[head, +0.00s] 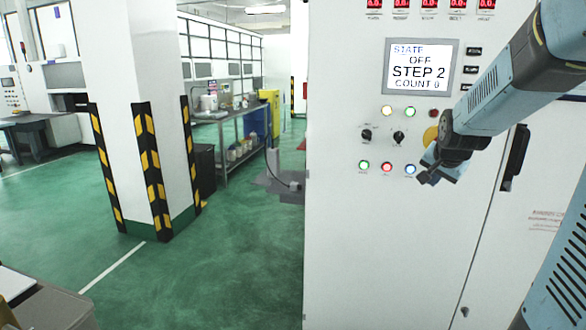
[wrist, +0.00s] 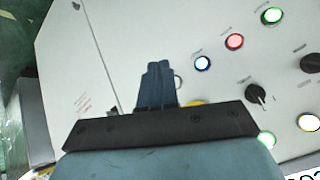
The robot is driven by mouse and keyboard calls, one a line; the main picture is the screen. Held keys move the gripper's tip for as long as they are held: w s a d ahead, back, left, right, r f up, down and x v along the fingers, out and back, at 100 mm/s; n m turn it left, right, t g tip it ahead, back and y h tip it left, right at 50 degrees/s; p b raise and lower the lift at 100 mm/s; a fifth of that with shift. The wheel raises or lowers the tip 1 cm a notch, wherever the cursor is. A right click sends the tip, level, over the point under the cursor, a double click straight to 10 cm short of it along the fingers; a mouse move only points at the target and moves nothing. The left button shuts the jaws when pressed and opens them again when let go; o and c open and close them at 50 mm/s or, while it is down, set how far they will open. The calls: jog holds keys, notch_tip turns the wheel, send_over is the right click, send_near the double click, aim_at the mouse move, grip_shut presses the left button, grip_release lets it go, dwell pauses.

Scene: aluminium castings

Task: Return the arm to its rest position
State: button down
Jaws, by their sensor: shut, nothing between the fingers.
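My arm (head: 515,90) reaches in from the upper right of the head view, in front of a white control cabinet (head: 350,250). My gripper (head: 428,176) hangs at its end, just right of the blue-lit button (head: 410,169). In the wrist view my gripper (wrist: 158,68) shows two dark fingers together, shut and empty, against the white cabinet face. The blue button (wrist: 202,63) also shows there, right of the fingers and apart from them. I cannot tell the exact gap to the panel. The gripper and arm hide part of the panel.
The cabinet has a screen (head: 420,68) reading STATE OFF, STEP 2, COUNT 0, two black knobs and several lit buttons. A black door handle (head: 515,157) is right of my gripper. A striped pillar (head: 150,170) stands left; green floor (head: 235,265) lies open between.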

jog(key=s+a+r+n+g+y, duration=0.1)
jog(key=s+a+n, duration=0.3)
jog(key=s, duration=0.9)
jog(key=s+a+r+n+g+y, duration=0.1)
jog(key=s+a+n, duration=0.4)
jog(key=s+a, duration=0.5)
jog(key=s, duration=0.3)
jog(key=shift+a+r, duration=0.3)
jog(key=shift+a, duration=0.05)
